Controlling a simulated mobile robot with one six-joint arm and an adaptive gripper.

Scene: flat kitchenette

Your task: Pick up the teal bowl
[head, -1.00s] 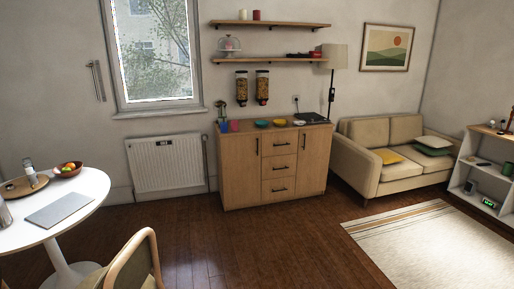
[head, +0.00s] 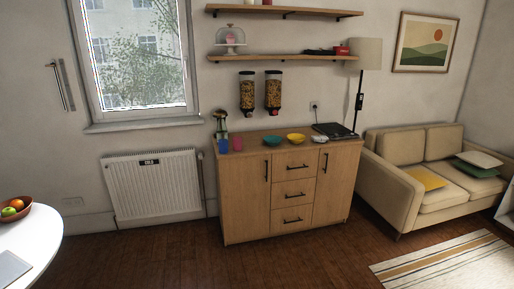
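The teal bowl (head: 272,141) sits upright on top of the wooden cabinet (head: 245,188), near the middle of its top. A yellow bowl (head: 295,138) stands just to its right. A blue cup (head: 223,146) and a pink cup (head: 238,144) stand to its left. My gripper is not in the head view, so its state does not show.
A round white table (head: 38,240) with a fruit bowl (head: 14,208) is at the left edge. A sofa (head: 400,160) and striped rug (head: 440,262) are at the right. Two cereal dispensers (head: 260,92) hang above the cabinet. The wooden floor before the cabinet is clear.

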